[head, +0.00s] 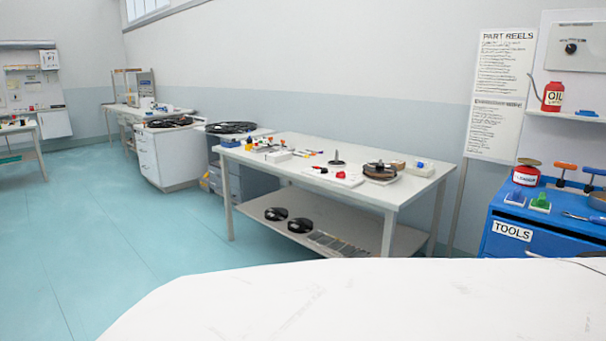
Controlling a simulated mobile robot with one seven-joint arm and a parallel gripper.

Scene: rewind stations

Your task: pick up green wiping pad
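A small green object (540,203), which looks like the green wiping pad, sits on top of the blue tool cabinet (512,238) at the right of the head view. It has a raised part on a flatter green base, and it is small in the picture. A similar blue object (515,197) sits just left of it. My gripper is not in view.
Near the pad stand a red-and-white tin (526,174), orange-handled tools (565,168) and a blue-handled tool (583,217). A red oil can (553,97) is on the shelf above. A workbench (410,188) with reels stands mid-view. Teal floor (110,240) is clear at left.

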